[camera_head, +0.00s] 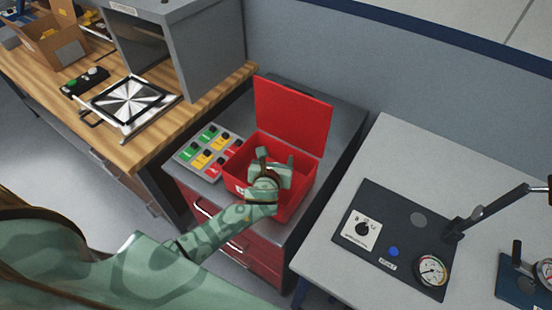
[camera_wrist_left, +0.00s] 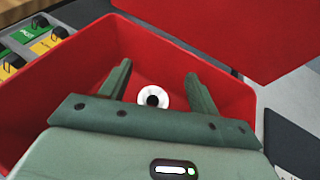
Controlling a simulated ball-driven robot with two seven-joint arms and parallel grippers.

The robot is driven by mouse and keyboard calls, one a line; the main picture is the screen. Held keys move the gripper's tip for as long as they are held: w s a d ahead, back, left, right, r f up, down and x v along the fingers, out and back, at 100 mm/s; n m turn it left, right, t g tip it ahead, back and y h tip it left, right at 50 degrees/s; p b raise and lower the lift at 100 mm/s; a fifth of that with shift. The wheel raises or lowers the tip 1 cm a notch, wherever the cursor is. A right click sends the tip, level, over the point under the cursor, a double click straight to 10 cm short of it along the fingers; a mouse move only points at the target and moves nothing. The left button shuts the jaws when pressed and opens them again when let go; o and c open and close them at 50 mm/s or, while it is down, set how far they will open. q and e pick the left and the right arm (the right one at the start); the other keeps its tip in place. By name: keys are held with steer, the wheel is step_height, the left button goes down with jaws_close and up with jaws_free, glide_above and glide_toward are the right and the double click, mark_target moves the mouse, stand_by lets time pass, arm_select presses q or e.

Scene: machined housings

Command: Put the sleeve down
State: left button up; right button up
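The sleeve (camera_wrist_left: 153,98) is a pale ring with a dark bore. In the left wrist view it shows inside the red box (camera_wrist_left: 75,78), between and beyond my left fingers, with a gap on each side. My left gripper (camera_head: 273,163) is over the opening of the red box (camera_head: 300,194) in the head view and points down into it. In the wrist view its two green fingers (camera_wrist_left: 158,72) are spread apart and hold nothing. The sleeve is hidden in the head view. My right gripper is not in view.
The red box's lid (camera_head: 291,115) stands open at the back. A switch panel (camera_head: 209,152) lies left of the box on the grey cabinet. A pale table (camera_head: 400,150) with a gauge plate (camera_head: 400,240) is to the right. A wooden bench (camera_head: 150,148) is to the left.

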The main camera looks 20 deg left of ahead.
arm_select(q)
steer(key=shift+r, duration=0.15)
steer(key=shift+s+d+r+p, duration=0.1)
steer(key=shift+s+r+p, duration=0.3)
steer(key=shift+r+p, duration=0.25)
steer(key=p+v, duration=0.1)
steer(key=v, duration=1)
steer(key=shift+p, duration=0.35)
